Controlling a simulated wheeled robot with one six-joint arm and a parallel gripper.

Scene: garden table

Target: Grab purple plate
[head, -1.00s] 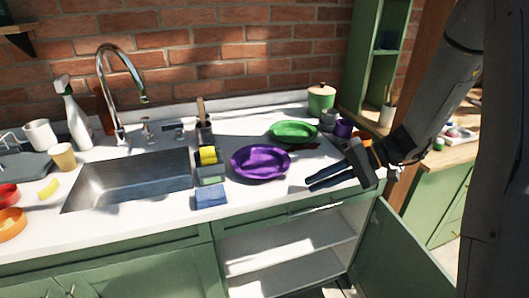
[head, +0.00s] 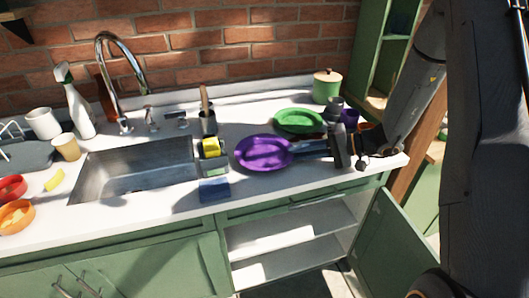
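The purple plate (head: 262,153) lies on the white counter, right of the sink. My gripper (head: 296,149) reaches in from the right, with its dark fingers pointing left at the plate's right rim. The fingertips meet or overlap the rim in the picture. I cannot tell whether they touch it or are closed on it. The plate looks flat on the counter.
A green plate (head: 299,121) lies just behind the purple one. A green canister (head: 327,86) stands at the back right. The sink (head: 135,168), a yellow sponge (head: 211,147) and a blue sponge (head: 214,190) are to the left. A cabinet door (head: 402,243) stands open below.

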